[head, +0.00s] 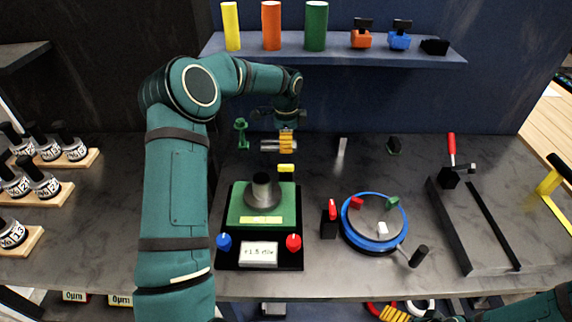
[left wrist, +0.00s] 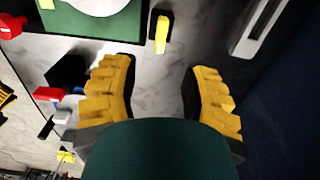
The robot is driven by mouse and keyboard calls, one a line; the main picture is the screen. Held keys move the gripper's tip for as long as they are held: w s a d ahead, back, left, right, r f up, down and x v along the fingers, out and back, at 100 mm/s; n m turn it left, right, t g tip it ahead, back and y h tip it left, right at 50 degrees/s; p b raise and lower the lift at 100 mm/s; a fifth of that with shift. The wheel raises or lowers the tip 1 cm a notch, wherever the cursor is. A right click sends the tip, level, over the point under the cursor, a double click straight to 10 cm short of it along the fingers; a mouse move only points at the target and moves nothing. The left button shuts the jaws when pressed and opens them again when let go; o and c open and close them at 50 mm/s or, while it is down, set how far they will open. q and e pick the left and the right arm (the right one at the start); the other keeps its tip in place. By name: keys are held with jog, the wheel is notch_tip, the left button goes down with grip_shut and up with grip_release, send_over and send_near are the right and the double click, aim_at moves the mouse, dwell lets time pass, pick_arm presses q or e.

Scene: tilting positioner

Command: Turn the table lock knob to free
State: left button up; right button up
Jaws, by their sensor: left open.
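A round table (head: 375,243) with a blue rim stands right of centre in the head view. A black block with a red lever (head: 332,209) stands at its left side; both show in part at the left of the left wrist view, with the red lever (left wrist: 48,94) there. A yellow knob (head: 286,168) stands behind the green fixture and shows upright in the left wrist view (left wrist: 161,33). No label shows which is the lock knob. My left gripper (left wrist: 164,92) is open and empty above the counter beside the yellow knob. My right gripper (head: 394,314) is partly cut off at the bottom edge.
The green fixture (head: 234,213) on a black base carries a grey cone, with a blue and a red knob in front. A black handle (head: 418,256) juts from the round table. A rail fixture (head: 478,225) lies right; bottles on wooden racks (head: 85,158) stand left.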

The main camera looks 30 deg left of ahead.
aim_at(286, 165)
pick_arm(q)
notch_tip(286, 165, down, 10)
jog(key=shift+f, duration=0.1)
dwell(0.4)
grip_shut()
